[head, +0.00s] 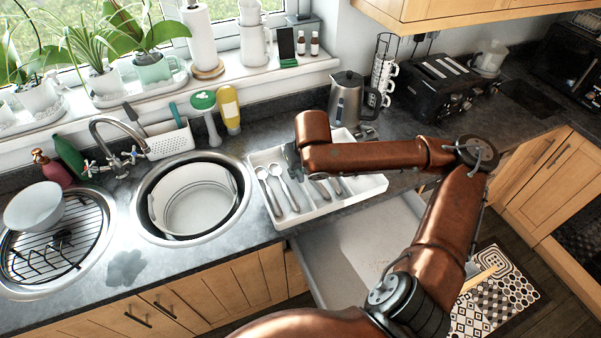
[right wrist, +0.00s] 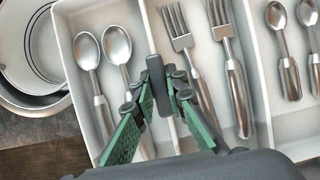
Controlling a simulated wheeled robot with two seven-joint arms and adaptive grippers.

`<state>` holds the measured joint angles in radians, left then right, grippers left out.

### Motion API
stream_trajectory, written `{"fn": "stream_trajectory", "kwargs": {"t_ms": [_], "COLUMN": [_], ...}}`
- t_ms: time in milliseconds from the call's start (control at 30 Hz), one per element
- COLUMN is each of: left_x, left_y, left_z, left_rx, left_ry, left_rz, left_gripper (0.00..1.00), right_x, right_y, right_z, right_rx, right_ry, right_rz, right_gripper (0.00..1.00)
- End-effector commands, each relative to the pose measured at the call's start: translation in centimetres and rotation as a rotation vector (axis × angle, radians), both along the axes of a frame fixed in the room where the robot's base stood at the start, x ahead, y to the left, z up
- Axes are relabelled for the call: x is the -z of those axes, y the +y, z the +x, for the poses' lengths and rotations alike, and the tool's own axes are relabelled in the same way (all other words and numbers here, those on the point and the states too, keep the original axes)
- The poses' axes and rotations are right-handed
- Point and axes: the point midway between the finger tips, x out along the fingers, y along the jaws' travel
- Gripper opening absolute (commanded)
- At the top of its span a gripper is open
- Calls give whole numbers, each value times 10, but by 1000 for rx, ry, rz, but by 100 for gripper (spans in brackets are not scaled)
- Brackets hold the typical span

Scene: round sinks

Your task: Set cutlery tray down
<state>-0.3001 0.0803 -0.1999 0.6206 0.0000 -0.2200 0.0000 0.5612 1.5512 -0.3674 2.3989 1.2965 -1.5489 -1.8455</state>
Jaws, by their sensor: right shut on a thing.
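The white cutlery tray (head: 345,203) is at the counter's front edge, right of the round sink, above an open drawer. In the right wrist view the tray (right wrist: 88,18) holds spoons (right wrist: 119,47) on the left, forks (right wrist: 181,38) in the middle and more spoons (right wrist: 279,22) on the right. My right gripper (right wrist: 160,78) reaches down into the tray and is shut on a divider between the left spoons and the forks. In the head view, its fingers are partly hidden by the arm. I cannot tell whether the tray's underside touches the counter. My left gripper is not in view.
The round sink (head: 240,215) with a white basin stands close left of the tray. A kettle (head: 346,100) and toaster (head: 440,95) stand behind and to the right. An open drawer (head: 350,255) juts out below. Bottles and a white caddy (head: 170,143) stand behind the sink.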

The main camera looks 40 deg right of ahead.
Motion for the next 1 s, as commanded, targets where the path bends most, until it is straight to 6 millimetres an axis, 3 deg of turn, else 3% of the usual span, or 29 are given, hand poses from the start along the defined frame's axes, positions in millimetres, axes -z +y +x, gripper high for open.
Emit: {"fn": "stream_trajectory", "kwargs": {"t_ms": [133, 400, 667, 900, 1000], "left_x": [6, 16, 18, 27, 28], "left_y": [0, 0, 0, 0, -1], "left_z": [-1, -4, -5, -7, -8], "left_rx": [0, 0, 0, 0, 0], "left_ry": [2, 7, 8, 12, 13], "left_rz": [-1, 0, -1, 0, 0], "left_gripper": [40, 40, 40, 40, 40], "right_x": [14, 54, 66, 98, 103], "right_y": [-23, -47, -54, -58, -58], "right_z": [21, 45, 53, 55, 56], "right_rx": [6, 1, 0, -1, 0], "right_ry": [-1, -2, -4, 0, -3], "right_rz": [1, -1, -1, 0, -3], "right_gripper": [0, 0, 0, 0, 0]}}
